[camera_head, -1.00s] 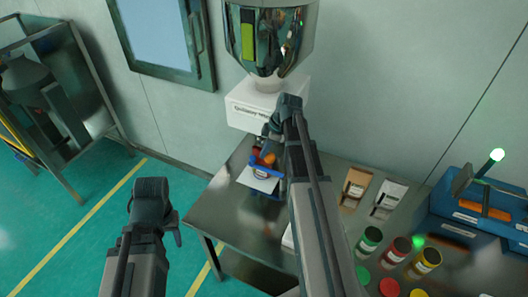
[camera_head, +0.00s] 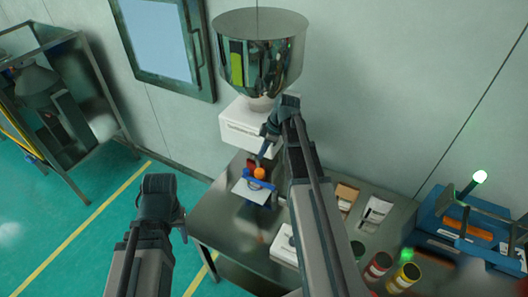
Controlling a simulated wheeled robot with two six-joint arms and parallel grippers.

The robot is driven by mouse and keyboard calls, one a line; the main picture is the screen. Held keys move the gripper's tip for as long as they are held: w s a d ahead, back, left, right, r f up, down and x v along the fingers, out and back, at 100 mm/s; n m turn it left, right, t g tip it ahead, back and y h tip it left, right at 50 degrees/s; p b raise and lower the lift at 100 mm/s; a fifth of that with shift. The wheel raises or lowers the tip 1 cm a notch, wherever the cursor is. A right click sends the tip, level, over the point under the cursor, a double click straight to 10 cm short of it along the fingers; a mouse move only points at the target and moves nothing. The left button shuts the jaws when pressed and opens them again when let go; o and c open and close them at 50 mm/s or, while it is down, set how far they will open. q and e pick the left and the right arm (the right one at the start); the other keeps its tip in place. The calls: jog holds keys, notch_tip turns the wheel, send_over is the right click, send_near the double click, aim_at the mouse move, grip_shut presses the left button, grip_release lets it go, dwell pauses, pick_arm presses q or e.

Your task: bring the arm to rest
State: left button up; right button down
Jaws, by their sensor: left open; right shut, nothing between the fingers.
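My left gripper (camera_head: 181,226) hangs over the floor, left of the steel table (camera_head: 225,215), with its arm coming up from the bottom edge. It is open and apart from everything. My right gripper (camera_head: 262,155) is shut and empty. It appears in front of the white box under the hopper, just above a small blue stand with an orange ball (camera_head: 259,173). I cannot tell how far apart the gripper and stand are. My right forearm hides part of the table's middle.
A steel hopper (camera_head: 260,60) sits above the white box (camera_head: 238,128) by the wall. A metal rack (camera_head: 82,75) stands left. Floor at left is free.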

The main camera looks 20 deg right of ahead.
jog(key=s+a+f+m+g+h+b, duration=0.1)
jog(key=s+a+f+m+b, duration=0.3)
jog(key=s+a+f+b, duration=0.5)
jog(key=s+a+f+m+g+h+b, duration=0.1)
jog(key=s+a+f+m+h+b, duration=0.2)
jog(key=s+a+f+b, duration=0.7)
jog(key=a+f+m+b, duration=0.1)
jog(key=a+f+b, duration=0.1)
jog(key=a+f, duration=0.1)
jog(key=shift+a+f+h, duration=0.25)
jog(key=shift+a+h, duration=0.15)
jog(key=shift+a, duration=0.35)
jog(key=shift+s, duration=0.1)
